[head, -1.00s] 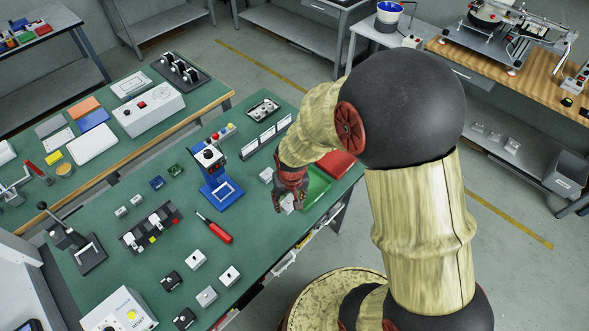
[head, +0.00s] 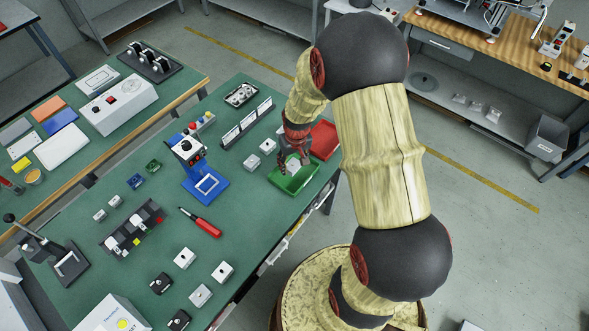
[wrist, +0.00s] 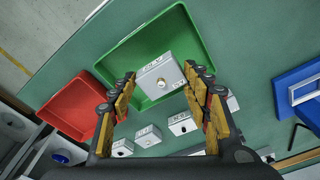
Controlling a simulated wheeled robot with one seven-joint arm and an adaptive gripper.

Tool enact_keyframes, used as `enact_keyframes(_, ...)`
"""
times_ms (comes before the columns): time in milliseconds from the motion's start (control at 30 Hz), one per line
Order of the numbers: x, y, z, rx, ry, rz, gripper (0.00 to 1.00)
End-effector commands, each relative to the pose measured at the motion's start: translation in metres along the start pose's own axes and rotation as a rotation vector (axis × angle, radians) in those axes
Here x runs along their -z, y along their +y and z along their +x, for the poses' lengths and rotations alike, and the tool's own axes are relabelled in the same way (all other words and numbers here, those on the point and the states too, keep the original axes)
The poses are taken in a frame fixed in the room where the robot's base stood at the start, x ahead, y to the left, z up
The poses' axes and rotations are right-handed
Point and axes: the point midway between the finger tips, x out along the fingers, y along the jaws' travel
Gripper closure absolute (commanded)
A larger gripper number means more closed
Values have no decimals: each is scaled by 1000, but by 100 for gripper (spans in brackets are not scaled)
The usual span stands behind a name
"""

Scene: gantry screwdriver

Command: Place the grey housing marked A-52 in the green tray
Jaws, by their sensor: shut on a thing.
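In the wrist view my gripper (wrist: 160,73) is shut on a light grey housing (wrist: 157,82), a small block with a round dark spot on its front face. Its label is too small to read surely. The housing appears within the outline of the green tray (wrist: 193,25); whether it touches the floor of the tray cannot be told. In the head view my gripper (head: 291,159) is over the green tray (head: 289,189), at the right edge of the green table, and my fingers partly hide the housing.
A red tray (head: 325,140) adjoins the green one. Two pale housings (head: 252,161) stand left of the green tray.

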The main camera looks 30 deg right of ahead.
Motion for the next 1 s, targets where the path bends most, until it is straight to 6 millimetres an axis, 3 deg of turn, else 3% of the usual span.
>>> enact_keyframes(233,6,9,15,0,0,0,90)
enact_keyframes(433,3,9,44,0,0,-1,90)
enact_keyframes(833,2,9,48,0,0,-1,90)
enact_keyframes(867,2,9,47,0,0,-1,51)
enact_keyframes(1000,2,8,47,0,0,-1,43)
